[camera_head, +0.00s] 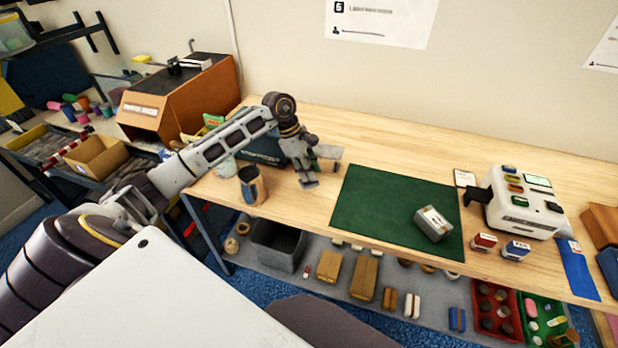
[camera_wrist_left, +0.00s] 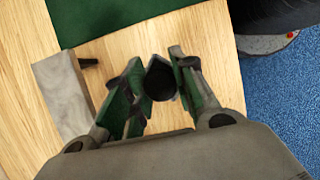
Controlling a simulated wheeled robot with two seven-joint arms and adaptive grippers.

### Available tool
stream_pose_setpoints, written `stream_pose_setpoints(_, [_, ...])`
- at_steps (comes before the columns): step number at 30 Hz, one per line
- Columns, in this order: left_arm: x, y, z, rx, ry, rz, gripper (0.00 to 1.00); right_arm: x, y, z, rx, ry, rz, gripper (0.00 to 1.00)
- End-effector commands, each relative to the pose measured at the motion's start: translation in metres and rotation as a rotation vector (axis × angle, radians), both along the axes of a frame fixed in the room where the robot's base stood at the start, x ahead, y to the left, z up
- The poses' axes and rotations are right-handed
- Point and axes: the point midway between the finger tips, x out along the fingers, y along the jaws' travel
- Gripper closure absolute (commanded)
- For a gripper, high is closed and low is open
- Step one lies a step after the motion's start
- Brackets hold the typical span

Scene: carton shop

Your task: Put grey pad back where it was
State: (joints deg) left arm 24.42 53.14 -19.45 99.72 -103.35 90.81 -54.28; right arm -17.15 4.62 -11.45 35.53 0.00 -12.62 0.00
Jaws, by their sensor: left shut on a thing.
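My left gripper (camera_head: 307,181) is above the wooden table, left of the green mat and right of a metal cup. In the left wrist view the gripper (camera_wrist_left: 160,88) is shut on a dark grey, rounded piece (camera_wrist_left: 160,79), which shows between its green-lined fingers. I cannot tell for sure whether this piece is the grey pad; in the head view the fingers hide it. A grey box-like block (camera_head: 433,223) with a pale label lies on the green mat (camera_head: 375,208), apart from the gripper. My right gripper is not in view.
A metal cup (camera_head: 252,186) stands near the table's front left edge. A pale block with a black knob (camera_wrist_left: 62,95) lies beside the gripper. A white machine (camera_head: 522,203) and small boxes (camera_head: 484,242) stand at the right. The mat's left half is clear.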

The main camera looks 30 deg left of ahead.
Motion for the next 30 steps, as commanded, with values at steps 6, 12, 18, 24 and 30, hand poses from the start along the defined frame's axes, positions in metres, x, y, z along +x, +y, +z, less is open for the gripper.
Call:
stream_pose_setpoints(6, [0.000,0.000,0.000,0.000,-0.001,0.000,0.93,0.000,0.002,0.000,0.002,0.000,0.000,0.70])
stream_pose_setpoints(12, [0.000,0.000,-0.010,0.000,0.001,0.002,0.93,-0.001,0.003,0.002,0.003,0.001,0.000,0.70])
stream_pose_setpoints(18, [0.000,0.000,-0.031,0.000,0.002,0.001,0.93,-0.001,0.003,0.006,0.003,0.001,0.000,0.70])
stream_pose_setpoints(24, [0.000,0.000,-0.037,0.000,-0.001,0.001,0.93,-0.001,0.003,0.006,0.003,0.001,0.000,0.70])
stream_pose_setpoints(30, [0.000,0.000,-0.038,0.000,-0.001,0.000,0.93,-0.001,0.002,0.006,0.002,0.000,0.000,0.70])
